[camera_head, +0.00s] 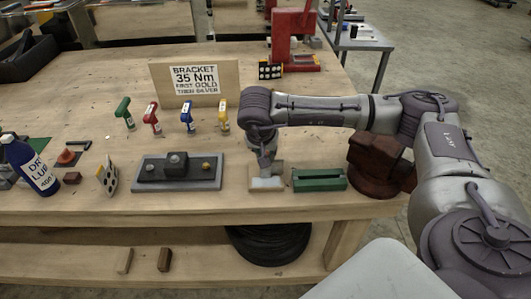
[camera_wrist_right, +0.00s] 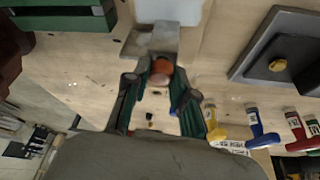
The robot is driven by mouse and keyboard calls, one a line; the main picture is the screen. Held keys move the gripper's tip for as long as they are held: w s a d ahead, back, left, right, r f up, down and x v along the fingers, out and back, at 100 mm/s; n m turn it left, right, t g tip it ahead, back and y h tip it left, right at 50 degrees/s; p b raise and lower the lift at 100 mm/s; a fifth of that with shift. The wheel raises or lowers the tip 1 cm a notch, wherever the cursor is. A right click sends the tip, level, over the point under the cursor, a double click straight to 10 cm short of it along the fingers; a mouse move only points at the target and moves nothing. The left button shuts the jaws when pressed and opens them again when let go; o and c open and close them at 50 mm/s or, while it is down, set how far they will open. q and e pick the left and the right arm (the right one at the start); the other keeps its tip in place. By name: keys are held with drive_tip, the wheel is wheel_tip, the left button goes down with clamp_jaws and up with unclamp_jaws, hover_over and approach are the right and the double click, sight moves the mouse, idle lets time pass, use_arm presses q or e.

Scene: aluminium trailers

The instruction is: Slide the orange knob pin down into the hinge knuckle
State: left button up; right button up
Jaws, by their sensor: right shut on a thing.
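My right gripper (camera_head: 266,160) points down over the hinge (camera_head: 267,183), near the table's front edge. In the right wrist view my right gripper (camera_wrist_right: 160,80) has its fingertips closed around the orange knob (camera_wrist_right: 161,70). The knob is right beside the hinge's grey metal plate (camera_wrist_right: 150,42); a white piece (camera_wrist_right: 170,10) lies beyond it. The pin's shaft is hidden, so I cannot tell how far it sits in the knuckle. In the head view the gripper hides the knob. My left gripper is not in view.
A green slotted block (camera_head: 318,180) stands right of the hinge, and a dark grey fixture plate (camera_head: 178,172) left of it. Several coloured-handled tools (camera_head: 187,117) stand behind, before a sign (camera_head: 194,82).

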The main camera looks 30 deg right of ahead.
drive_tip(key=shift+f, duration=0.15)
drive_tip(key=o, duration=0.9)
drive_tip(key=shift+o, duration=0.2)
drive_tip(key=shift+r, duration=0.25)
drive_tip(key=shift+s+a+r, duration=0.1)
drive_tip(key=shift+a+r, duration=0.05)
drive_tip(key=shift+r, duration=0.15)
drive_tip(key=b+v, duration=0.2)
drive_tip(key=v, duration=0.9)
drive_tip(key=shift+r+b, duration=0.15)
drive_tip(key=shift+b, duration=0.25)
